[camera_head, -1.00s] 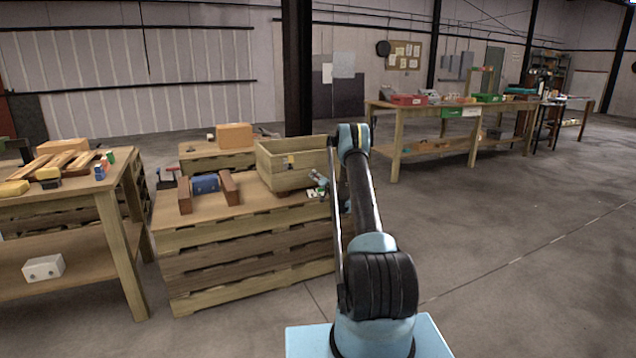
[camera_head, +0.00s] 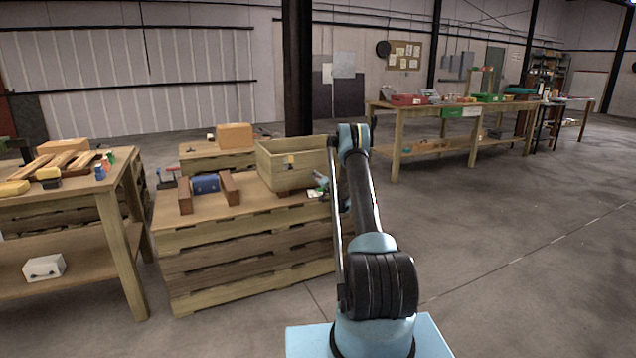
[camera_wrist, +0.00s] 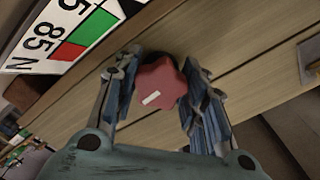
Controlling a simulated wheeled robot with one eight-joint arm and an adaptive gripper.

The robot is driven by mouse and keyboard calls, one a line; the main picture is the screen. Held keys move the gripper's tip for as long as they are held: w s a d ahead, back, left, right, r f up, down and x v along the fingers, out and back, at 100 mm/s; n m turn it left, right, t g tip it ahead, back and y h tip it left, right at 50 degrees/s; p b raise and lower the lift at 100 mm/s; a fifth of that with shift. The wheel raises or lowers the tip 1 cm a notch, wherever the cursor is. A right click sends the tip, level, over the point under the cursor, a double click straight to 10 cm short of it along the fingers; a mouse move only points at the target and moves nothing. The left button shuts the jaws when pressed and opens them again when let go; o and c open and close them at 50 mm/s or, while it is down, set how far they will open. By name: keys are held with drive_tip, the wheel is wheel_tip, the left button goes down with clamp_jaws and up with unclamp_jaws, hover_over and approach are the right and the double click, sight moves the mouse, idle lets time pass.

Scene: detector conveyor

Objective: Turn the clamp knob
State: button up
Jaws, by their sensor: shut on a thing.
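The clamp knob (camera_wrist: 160,84) is a red, lobed knob with a white mark on it, seen in the wrist view. My gripper (camera_wrist: 160,72) has one finger on each side of the knob and is shut on it. A white scale label (camera_wrist: 58,32) with black figures and green and red fields lies at the upper left of the wrist view. In the head view my gripper (camera_head: 322,192) is small, at the right front of the wooden crate (camera_head: 285,168). I cannot make out the knob there.
The crate stands on a pallet stack (camera_head: 245,255), beside a blue object (camera_head: 206,184) between two brown blocks. A workbench (camera_head: 120,190) is at left, and a long bench (camera_head: 420,118) stands at back right. The floor at right is clear.

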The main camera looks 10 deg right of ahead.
drive_tip(key=shift+d+m, duration=0.2)
drive_tip(key=shift+m, duration=2.1)
drive_tip(key=o, duration=1.1)
drive_tip(key=shift+f, duration=0.1)
drive_tip(key=shift+a, duration=0.1)
drive_tip(key=v, duration=1.2)
